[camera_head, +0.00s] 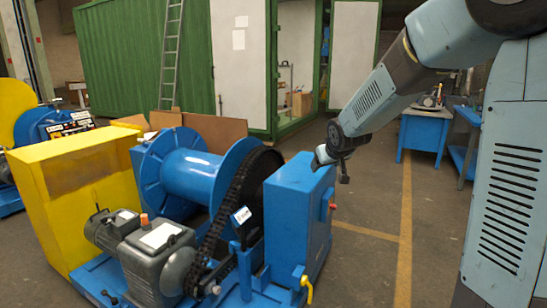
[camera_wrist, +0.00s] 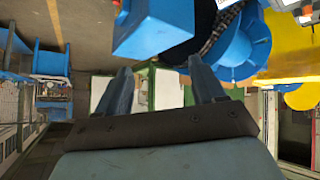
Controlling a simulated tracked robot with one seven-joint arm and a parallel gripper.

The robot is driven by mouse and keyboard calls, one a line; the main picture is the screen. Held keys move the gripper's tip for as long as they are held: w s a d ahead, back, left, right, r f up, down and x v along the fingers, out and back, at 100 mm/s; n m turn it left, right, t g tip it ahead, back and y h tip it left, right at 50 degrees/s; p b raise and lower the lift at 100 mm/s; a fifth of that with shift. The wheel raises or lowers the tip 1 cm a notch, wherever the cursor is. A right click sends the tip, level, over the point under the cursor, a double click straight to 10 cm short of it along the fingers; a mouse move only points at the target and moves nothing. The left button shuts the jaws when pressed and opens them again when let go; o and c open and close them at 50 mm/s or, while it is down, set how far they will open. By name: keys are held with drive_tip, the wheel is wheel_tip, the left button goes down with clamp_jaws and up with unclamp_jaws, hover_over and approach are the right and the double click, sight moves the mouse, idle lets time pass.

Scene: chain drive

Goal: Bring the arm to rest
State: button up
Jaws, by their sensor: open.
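My arm reaches in from the upper right in the head view. My gripper (camera_head: 335,158) is at its lower end, in front of or beside the top right of the blue cabinet (camera_head: 297,208) of the chain drive machine; I cannot tell the gap. The fingertips are hard to make out there. In the wrist view my gripper (camera_wrist: 161,75) shows two dark fingers spread apart with nothing between them. The blue cabinet also shows at the top of the wrist view (camera_wrist: 150,32).
The machine has a blue drum (camera_head: 193,175), a black chain (camera_head: 223,215), a grey motor (camera_head: 157,250) and a yellow guard (camera_head: 80,185). A green container (camera_head: 140,55) with a ladder (camera_head: 170,50) stands behind. A blue workbench (camera_head: 424,130) is at right.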

drive_tip(key=s+d+r+m+g, duration=0.1)
drive_tip(key=s+d+r, duration=0.1)
drive_tip(key=s, duration=1)
drive_tip(key=s+d+r+m+g, duration=0.1)
drive_tip(key=s+d, duration=0.1)
drive_tip(key=s, duration=1)
drive_tip(key=s+d+r+m+g+h, duration=0.1)
drive_tip(key=s+d+r, duration=0.1)
drive_tip(key=s, duration=1)
drive_tip(key=shift+d+r+m+g, duration=0.3)
drive_tip(key=shift+d+g, duration=0.1)
drive_tip(key=shift+d, duration=0.2)
